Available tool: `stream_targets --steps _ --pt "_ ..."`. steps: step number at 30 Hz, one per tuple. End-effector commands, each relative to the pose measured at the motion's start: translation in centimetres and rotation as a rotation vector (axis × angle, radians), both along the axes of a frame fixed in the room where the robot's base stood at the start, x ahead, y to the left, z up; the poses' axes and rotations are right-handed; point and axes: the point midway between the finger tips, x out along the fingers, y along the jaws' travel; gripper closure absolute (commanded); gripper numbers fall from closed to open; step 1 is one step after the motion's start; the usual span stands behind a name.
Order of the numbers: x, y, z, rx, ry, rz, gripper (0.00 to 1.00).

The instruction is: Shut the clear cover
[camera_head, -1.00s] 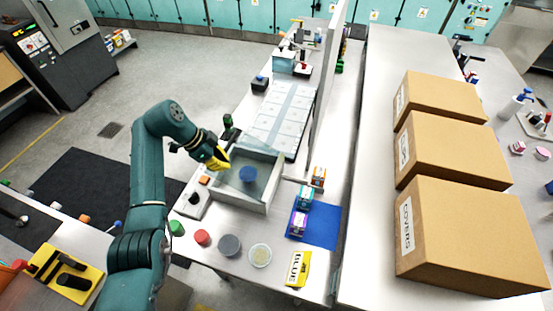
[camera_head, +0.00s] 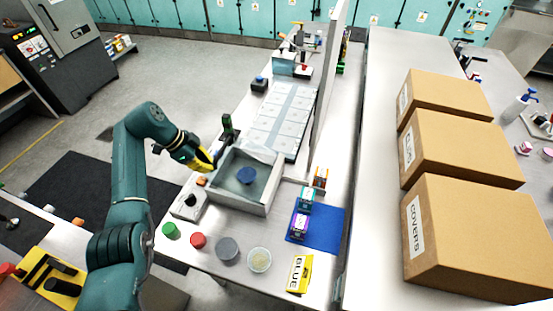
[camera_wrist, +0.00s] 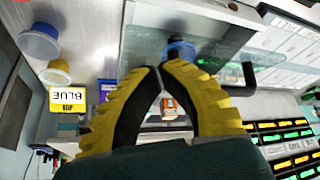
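An open-topped grey box (camera_head: 256,207) stands on the bench with a round blue object (camera_head: 246,175) inside. Its clear cover (camera_head: 262,153) shows as a pale see-through pane at the box's far side; its exact tilt is hard to tell. In the wrist view the clear pane (camera_wrist: 205,42) lies beyond my fingertips, with a dark bent handle-like bar near it. My gripper (camera_head: 212,167) is at the box's left side, above the bench. In the wrist view its yellow fingers (camera_wrist: 160,69) meet at the tips with nothing seen between them. Contact with the cover cannot be told.
A white-grey control box (camera_head: 187,206) stands left of the box. Red (camera_head: 198,240), green and grey round pieces line the front edge. A blue mat (camera_head: 325,230) with small modules lies right. A yellow BLUE label holder (camera_head: 300,274) is in front. Cardboard boxes (camera_head: 470,240) stand far right.

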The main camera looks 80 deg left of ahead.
Motion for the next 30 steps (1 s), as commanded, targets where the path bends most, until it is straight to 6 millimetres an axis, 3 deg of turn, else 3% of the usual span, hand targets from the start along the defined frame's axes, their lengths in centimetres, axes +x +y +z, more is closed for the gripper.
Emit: stream_targets --steps 11,30 --pt "-0.1 0.1 0.2 0.001 0.0 0.0 1.0" --pt "-0.1 0.1 7.2 0.001 0.0 -0.002 1.0"
